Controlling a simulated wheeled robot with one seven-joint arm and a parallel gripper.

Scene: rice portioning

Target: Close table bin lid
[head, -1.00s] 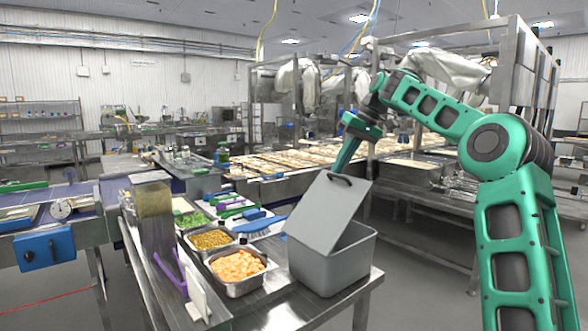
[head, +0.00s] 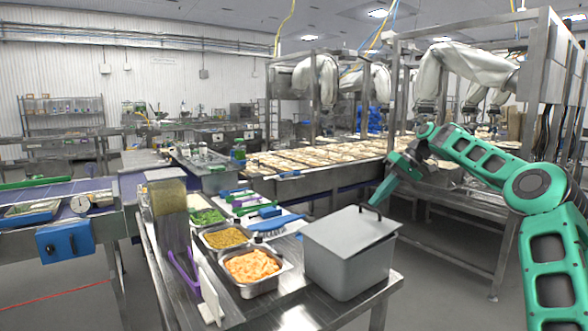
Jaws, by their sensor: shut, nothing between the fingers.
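The grey table bin (head: 348,270) stands at the right end of the steel table. Its grey lid (head: 350,230) lies nearly flat over the top, and a dark handle (head: 370,211) stands up from its far right part. My gripper (head: 374,203) is shut with nothing in it. Its green tip is at or just above the handle; I cannot tell whether it touches. The inside of the bin is hidden by the lid.
Pans of orange pieces (head: 252,266), yellow grains (head: 226,238) and green vegetables (head: 205,217) sit left of the bin. A blue brush (head: 279,226) and other utensils lie behind. A tall dispenser (head: 170,215) stands at the left. Open floor lies right of the table.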

